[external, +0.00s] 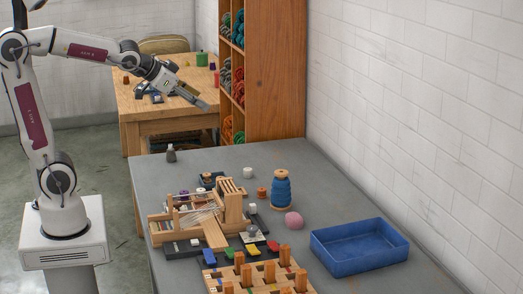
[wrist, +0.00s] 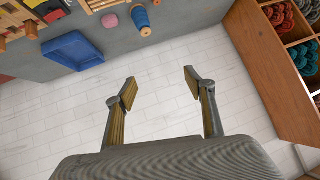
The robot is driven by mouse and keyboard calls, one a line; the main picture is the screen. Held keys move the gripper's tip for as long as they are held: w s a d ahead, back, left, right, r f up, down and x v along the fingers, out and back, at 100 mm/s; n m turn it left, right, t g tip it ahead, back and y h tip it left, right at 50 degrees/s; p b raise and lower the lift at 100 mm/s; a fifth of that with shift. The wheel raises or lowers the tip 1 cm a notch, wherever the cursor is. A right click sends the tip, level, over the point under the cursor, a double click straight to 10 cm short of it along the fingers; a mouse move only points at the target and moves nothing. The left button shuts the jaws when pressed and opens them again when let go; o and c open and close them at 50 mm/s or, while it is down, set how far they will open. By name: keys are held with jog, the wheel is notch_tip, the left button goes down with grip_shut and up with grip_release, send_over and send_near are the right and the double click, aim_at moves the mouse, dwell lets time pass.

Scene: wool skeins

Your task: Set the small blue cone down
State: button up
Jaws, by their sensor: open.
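A blue yarn cone (external: 281,190) with a wooden top and base stands upright on the grey table (external: 345,208), just behind the pink ball. It also shows at the top of the wrist view (wrist: 141,17). I cannot tell for sure that it is the small one. My gripper (external: 205,106) is raised well above and away from it, beyond the far left edge of the grey table. In the wrist view my gripper (wrist: 158,88) is open with nothing between the fingers; only white brick wall shows behind them.
A blue tray (external: 402,254) sits at the right of the table. A pink ball (external: 293,220), an orange spool (external: 262,193), a white spool (external: 248,173) and a wooden loom (external: 233,204) stand nearby. A pegged rack (external: 247,276) is in front. A wooden shelf (external: 275,80) stands behind.

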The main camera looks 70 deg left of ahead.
jog(key=s+d+f+g+h, duration=0.1)
jog(key=s+d+f, duration=0.2)
jog(key=s, duration=0.4)
jog(key=s+d+f+g+h, duration=0.1)
jog(key=s+d+f+g, duration=0.1)
jog(key=s, duration=0.5)
jog(key=s+d+f+g+h, duration=0.1)
jog(key=s+d+f, duration=0.3)
jog(key=s, duration=0.4)
jog(key=shift+d+f+m, duration=0.2)
jog(key=shift+d+m, duration=0.1)
